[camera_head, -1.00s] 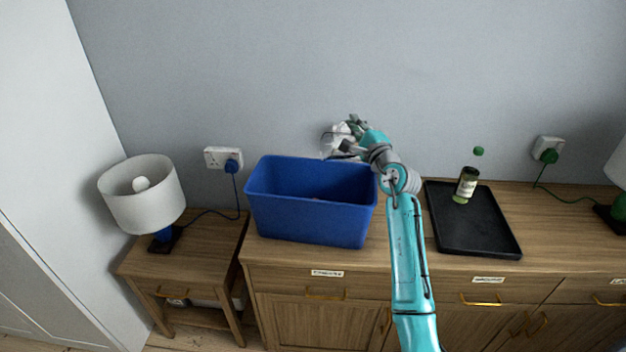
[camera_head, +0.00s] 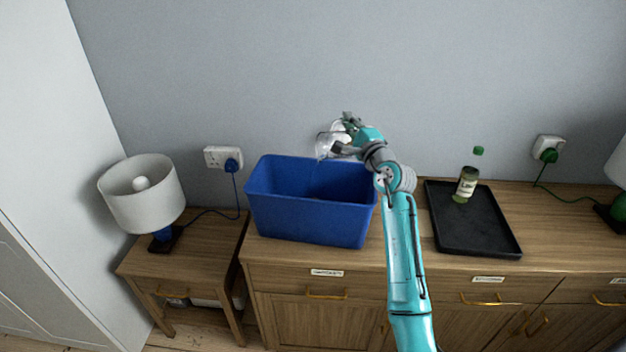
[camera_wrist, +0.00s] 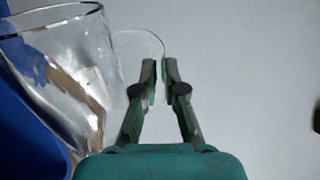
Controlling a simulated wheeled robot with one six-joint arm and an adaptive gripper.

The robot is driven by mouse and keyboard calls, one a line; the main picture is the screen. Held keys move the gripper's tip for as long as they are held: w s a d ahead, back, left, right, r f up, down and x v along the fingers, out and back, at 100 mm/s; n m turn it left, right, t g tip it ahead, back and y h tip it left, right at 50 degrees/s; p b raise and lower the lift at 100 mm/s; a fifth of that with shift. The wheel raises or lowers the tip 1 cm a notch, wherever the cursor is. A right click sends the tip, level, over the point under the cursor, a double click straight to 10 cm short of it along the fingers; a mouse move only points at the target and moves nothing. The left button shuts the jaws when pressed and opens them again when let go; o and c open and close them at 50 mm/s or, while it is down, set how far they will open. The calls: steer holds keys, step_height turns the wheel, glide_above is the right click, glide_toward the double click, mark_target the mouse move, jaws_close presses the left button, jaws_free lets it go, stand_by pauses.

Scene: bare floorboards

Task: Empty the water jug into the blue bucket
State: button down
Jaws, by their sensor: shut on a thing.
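The clear glass water jug (camera_head: 326,145) is held tilted above the back of the blue bucket (camera_head: 312,222), its mouth toward the left. A thin streak that looks like water runs from its mouth down into the bucket. My gripper (camera_head: 347,122) is shut on the jug's handle. In the wrist view, the jug (camera_wrist: 75,70) fills the left side, and my gripper (camera_wrist: 161,75) has its fingers close together at the curved handle (camera_wrist: 140,35). The blue bucket (camera_wrist: 18,135) shows behind the jug. The bucket's floor is mostly hidden, so its water level cannot be told.
A black tray (camera_head: 480,240) lies right of the bucket, with a green-capped bottle (camera_head: 466,185) at its back. A white lamp (camera_head: 142,195) stands on the lower side table (camera_head: 205,250) at left. The grey wall (camera_head: 400,80) is close behind the jug.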

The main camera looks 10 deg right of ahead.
steer(key=shift+a+r+n+y, duration=0.5)
steer(key=shift+r+n, duration=0.3)
steer(key=shift+n, duration=0.4)
stand_by(0.4)
steer(key=shift+s+a+r+n, duration=0.15)
steer(key=shift+a+r+n, duration=0.1)
steer(key=shift+a+n, duration=0.35)
steer(key=shift+s+a+r+n, duration=0.1)
steer(key=shift+a+r+n, duration=0.1)
steer(key=shift+a+n, duration=0.35)
stand_by(0.3)
